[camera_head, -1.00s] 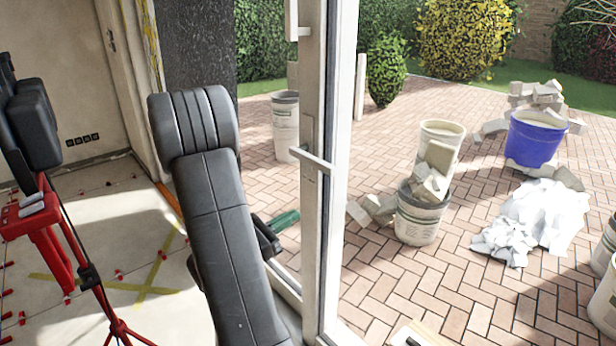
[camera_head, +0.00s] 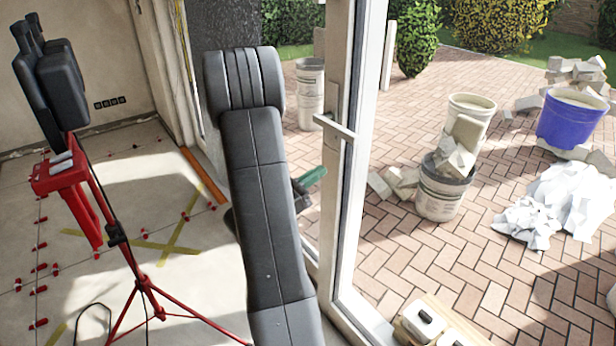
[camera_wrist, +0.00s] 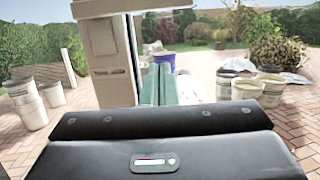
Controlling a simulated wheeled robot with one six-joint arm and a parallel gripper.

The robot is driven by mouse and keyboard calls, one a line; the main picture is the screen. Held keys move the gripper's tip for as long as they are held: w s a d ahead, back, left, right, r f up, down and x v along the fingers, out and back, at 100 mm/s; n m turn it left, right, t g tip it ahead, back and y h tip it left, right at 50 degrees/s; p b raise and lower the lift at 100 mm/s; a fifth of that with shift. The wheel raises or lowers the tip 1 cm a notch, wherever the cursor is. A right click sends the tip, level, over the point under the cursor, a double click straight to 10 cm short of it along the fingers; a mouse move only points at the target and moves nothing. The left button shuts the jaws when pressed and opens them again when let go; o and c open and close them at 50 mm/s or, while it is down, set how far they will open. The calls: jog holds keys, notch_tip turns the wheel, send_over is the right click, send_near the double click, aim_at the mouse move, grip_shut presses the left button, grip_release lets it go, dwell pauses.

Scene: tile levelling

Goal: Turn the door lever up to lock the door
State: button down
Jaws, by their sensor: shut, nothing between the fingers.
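The door lever (camera_head: 335,126) is a pale bar on the white door frame (camera_head: 350,215). It lies about level, its left end slightly higher in the head view. In the wrist view a pale bar (camera_wrist: 130,7) crosses the top edge, probably this lever, in front of the frame (camera_wrist: 105,60). My gripper (camera_head: 314,177) has green fingers and is just below and left of the lever in the head view, apart from it. Its fingers (camera_wrist: 157,85) are shut and empty in the wrist view, pointing outward beside the frame. My black arm hides part of the doorway.
A red tripod stand (camera_head: 85,180) with black lamps stands indoors at left. Outside on the brick paving are a rubble-filled bucket (camera_head: 440,195), a blue tub (camera_head: 568,122) and a white heap (camera_head: 560,200). A wooden tray (camera_head: 470,338) is at the bottom.

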aim_at(340, 127)
jog(key=w+d+r+p, duration=0.1)
jog(key=w+d+r, duration=0.2)
jog(key=d+r, duration=0.1)
jog(key=shift+d+r, duration=0.35)
jog(key=shift+r, duration=0.35)
jog(key=shift+r+p, duration=0.15)
jog(key=shift+p, duration=0.2)
